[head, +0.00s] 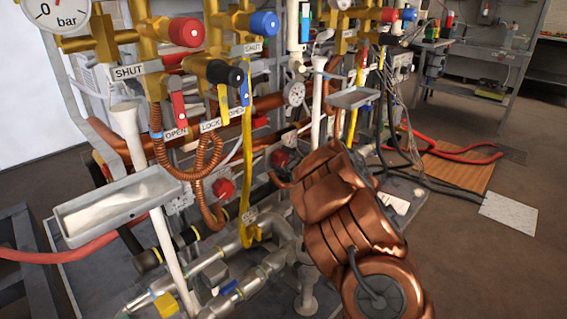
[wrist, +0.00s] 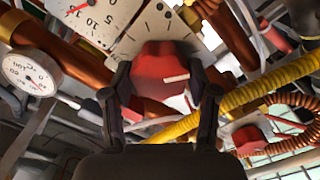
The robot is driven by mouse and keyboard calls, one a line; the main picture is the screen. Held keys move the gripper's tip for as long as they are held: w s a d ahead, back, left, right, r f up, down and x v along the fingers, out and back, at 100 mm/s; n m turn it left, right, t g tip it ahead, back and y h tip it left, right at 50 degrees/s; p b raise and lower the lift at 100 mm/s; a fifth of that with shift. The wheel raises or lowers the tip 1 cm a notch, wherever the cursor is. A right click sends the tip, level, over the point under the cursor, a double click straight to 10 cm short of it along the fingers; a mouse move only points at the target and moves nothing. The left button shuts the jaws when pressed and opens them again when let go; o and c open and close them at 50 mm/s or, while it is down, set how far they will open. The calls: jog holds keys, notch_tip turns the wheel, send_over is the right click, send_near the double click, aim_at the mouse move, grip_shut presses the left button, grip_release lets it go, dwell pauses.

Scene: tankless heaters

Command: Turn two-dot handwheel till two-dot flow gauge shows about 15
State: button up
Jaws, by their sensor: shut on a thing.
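In the wrist view, a red handwheel (wrist: 160,62) with a pale mark on its face sits in front of a white plate. My gripper (wrist: 160,88) has its two dark fingers on either side of it, shut on it. A white gauge dial (wrist: 112,28) is at the top left, cut off by the frame edge. Its printed 10 and 15 and part of a red needle show, but I cannot read the exact value. I cannot make out the dot marks. In the head view, my copper-coloured arm reaches into the pipework and my gripper is hidden.
Another red handwheel (wrist: 248,140) is at lower right in the wrist view, close to a yellow corrugated hose (wrist: 265,92). A small round gauge (wrist: 30,72) is at the left. In the head view, a grey tray (head: 118,208) stands front left; open floor (head: 480,265) lies right.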

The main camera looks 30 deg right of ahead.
dwell(0.4)
jog(key=o, duration=1.2)
jog(key=shift+c, duration=0.2)
jog(key=v, duration=1.2)
